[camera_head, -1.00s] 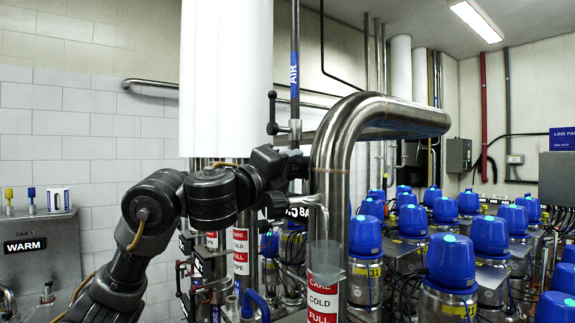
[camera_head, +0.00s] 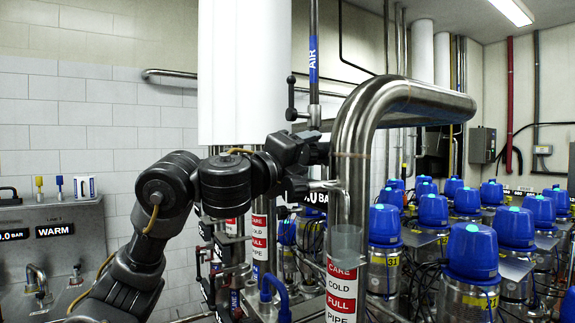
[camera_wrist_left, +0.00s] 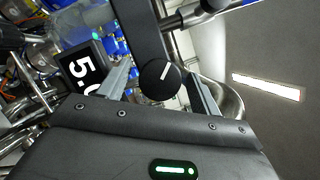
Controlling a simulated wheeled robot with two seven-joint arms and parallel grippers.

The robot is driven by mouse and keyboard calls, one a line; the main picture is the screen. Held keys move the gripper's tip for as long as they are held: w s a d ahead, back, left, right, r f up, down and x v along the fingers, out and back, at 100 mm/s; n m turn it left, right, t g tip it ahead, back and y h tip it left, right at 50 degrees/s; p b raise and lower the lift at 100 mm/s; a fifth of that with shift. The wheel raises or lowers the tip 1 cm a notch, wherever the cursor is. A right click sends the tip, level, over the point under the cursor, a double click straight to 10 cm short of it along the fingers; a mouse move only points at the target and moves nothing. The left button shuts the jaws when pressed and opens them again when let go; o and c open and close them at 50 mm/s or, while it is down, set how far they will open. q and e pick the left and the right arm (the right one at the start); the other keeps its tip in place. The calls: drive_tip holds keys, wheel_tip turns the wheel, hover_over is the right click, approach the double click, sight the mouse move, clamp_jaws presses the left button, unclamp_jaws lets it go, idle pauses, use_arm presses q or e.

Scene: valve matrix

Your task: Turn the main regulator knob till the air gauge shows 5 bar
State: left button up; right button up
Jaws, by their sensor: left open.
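The regulator knob (camera_wrist_left: 160,80) is round and black with a white pointer line, on a dark bar in the left wrist view. My left gripper (camera_wrist_left: 161,88) is open, with one grey finger on each side of the knob. I cannot tell whether either finger touches it. A black display (camera_wrist_left: 82,68) beside the left finger reads "5.0", its last digit partly covered. In the head view my left gripper (camera_head: 318,168) is at the big steel pipe, and the knob is hidden. My right gripper is not in view.
The big bent steel pipe (camera_head: 352,130) stands close to my left gripper. A thin pipe marked AIR (camera_head: 313,65) with a black-handled valve rises behind. Several blue-capped valves (camera_head: 472,250) fill the right. A steel panel (camera_head: 75,220) with a WARM display is at the left.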

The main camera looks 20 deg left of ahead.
use_arm(q)
drive_tip(key=b+v, duration=0.4)
drive_tip(key=v, duration=0.5)
drive_tip(key=shift+s, duration=0.2)
drive_tip(key=shift+a, duration=0.15)
